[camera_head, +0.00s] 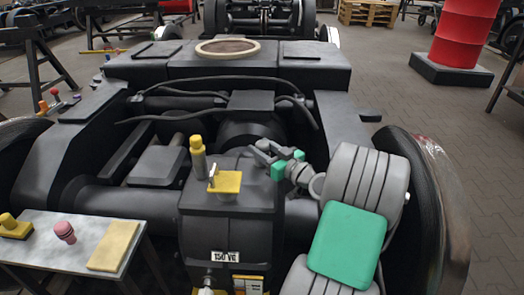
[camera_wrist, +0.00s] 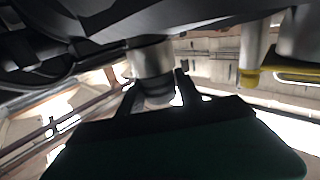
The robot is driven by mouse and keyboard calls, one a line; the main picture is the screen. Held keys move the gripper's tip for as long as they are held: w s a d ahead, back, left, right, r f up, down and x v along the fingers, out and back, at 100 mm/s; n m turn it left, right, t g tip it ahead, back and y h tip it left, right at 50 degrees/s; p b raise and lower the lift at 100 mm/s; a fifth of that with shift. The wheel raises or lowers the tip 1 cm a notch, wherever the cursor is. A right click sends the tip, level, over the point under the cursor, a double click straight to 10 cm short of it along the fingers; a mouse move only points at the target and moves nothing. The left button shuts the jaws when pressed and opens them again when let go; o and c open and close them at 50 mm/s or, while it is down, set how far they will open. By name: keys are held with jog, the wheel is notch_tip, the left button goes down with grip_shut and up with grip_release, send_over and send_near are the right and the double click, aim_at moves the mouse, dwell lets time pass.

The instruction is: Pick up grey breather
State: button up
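The grey breather (camera_wrist: 152,65) appears in the wrist view as a grey cylinder with a wider collar, hanging from a dark surface in this upside-down view. My gripper (camera_wrist: 158,92) has its two dark fingers apart, one on each side of the cylinder's free end. Slim gaps seem to show between fingers and cylinder, so I see no firm hold. In the head view my gripper (camera_head: 264,152) is at the right rear edge of the dark gearbox housing (camera_head: 228,230). There I cannot clearly separate the breather from the fingers.
A grey cylinder with a yellow cap (camera_head: 198,160) stands left of my gripper. Dark hoses and frame beams lie behind. A side table (camera_head: 60,245) at lower left holds small parts.

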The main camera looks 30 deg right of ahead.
grip_shut()
dwell(0.3)
